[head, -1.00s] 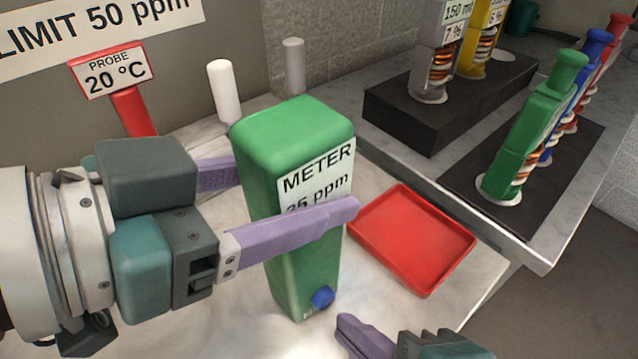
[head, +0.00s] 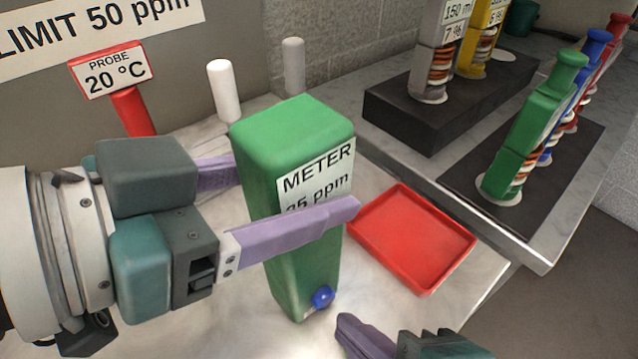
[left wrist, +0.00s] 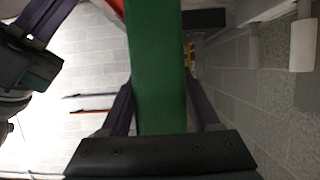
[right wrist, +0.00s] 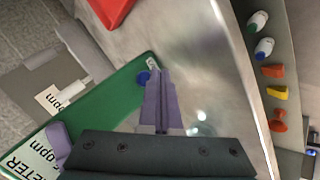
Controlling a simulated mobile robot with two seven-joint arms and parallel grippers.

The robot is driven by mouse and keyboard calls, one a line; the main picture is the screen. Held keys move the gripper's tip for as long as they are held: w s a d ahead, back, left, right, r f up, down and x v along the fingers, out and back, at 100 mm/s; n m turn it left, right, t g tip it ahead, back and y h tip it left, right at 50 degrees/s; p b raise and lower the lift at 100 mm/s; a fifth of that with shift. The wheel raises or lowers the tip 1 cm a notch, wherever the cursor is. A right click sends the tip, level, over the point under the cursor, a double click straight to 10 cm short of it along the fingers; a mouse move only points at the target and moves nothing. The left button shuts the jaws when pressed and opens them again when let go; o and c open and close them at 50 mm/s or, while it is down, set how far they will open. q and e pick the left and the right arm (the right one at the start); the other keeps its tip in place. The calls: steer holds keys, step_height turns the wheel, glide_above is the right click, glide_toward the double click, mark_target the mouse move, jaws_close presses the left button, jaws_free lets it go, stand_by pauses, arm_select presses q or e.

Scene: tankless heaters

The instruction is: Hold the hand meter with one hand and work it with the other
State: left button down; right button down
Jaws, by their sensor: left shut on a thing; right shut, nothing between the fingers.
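The green meter (head: 307,262) stands tall, with a white label reading METER and a ppm value that is partly covered by a finger. My left gripper (head: 300,195) is shut around its middle, one finger across the front. The meter also fills the space between the fingers in the left wrist view (left wrist: 157,65). A small blue knob (head: 322,297) is low on the meter's front face. My right gripper (head: 362,338) is shut and empty, just right of and below the knob. In the right wrist view its fingertips (right wrist: 160,78) are close beside the blue knob (right wrist: 143,77); contact cannot be told.
A red tray (head: 413,240) lies to the right of the meter. A red probe sign reading 20 °C (head: 112,72) and a white post (head: 223,92) stand behind. Dark racks (head: 440,105) with coloured heater units are on the counter at right.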

steer(key=shift+w, duration=0.1)
steer(key=shift+w+a, duration=0.25)
steer(key=shift+w+a, duration=0.3)
steer(key=shift+w, duration=0.1)
stand_by(1.1)
steer(key=shift+s, duration=0.1)
steer(key=shift+s+d, duration=0.55)
steer(key=shift+s, duration=0.1)
steer(key=shift+s+d, duration=0.75)
steer(key=shift+s, duration=0.3)
steer(key=shift+s+d, duration=0.7)
steer(key=shift+s, duration=0.3)
